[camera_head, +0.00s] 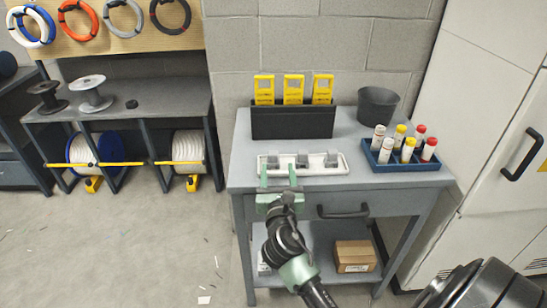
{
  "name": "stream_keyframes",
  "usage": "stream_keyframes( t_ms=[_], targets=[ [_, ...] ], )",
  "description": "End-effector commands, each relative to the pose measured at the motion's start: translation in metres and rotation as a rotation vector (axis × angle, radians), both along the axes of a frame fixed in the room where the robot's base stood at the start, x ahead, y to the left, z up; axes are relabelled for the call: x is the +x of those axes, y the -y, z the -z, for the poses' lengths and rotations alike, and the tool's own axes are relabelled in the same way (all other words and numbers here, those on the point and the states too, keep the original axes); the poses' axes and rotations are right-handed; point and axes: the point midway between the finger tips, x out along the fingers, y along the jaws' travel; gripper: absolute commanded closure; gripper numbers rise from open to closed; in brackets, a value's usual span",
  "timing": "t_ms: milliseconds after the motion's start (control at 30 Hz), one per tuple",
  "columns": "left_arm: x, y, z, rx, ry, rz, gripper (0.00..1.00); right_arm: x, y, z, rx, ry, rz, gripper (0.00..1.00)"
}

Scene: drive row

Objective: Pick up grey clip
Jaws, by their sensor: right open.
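Three small grey clips sit in a row in a white tray (317,170) on the grey workbench: the left clip (273,162), the middle clip (302,160) and the right clip (331,159). My right gripper (277,176) is open at the tray's front left. Its two pale green fingers point away from me, one on each side of the left clip as seen in the picture. Whether they touch it or are above it I cannot tell. My left gripper is not in view.
Behind the tray, a black holder (292,122) carries three yellow devices. A dark bucket (377,106) and a blue rack (399,166) of several capped tubes stand to the right. A cardboard box (354,256) lies on the lower shelf. Open floor lies to the left.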

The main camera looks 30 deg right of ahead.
Motion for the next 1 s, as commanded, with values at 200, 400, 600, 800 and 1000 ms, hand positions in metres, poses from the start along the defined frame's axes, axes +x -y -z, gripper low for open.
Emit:
stream_keyframes(
  t_ms=[200, 400, 600, 800, 1000],
  targets=[
    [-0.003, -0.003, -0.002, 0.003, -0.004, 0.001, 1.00, 0.029, 0.009, -0.003, 0.003, 0.003, -0.001, 0.47],
    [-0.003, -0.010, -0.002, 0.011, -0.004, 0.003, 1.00, 0.050, 0.021, -0.001, 0.003, 0.001, -0.002, 0.47],
    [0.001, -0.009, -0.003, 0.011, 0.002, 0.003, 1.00, 0.052, 0.022, -0.001, 0.003, 0.001, -0.002, 0.47],
    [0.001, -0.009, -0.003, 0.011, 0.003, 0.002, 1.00, 0.052, 0.022, -0.001, 0.003, 0.001, -0.003, 0.83],
    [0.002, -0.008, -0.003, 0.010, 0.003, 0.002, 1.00, 0.052, 0.022, -0.001, 0.003, 0.001, -0.003, 1.00]
  ],
)
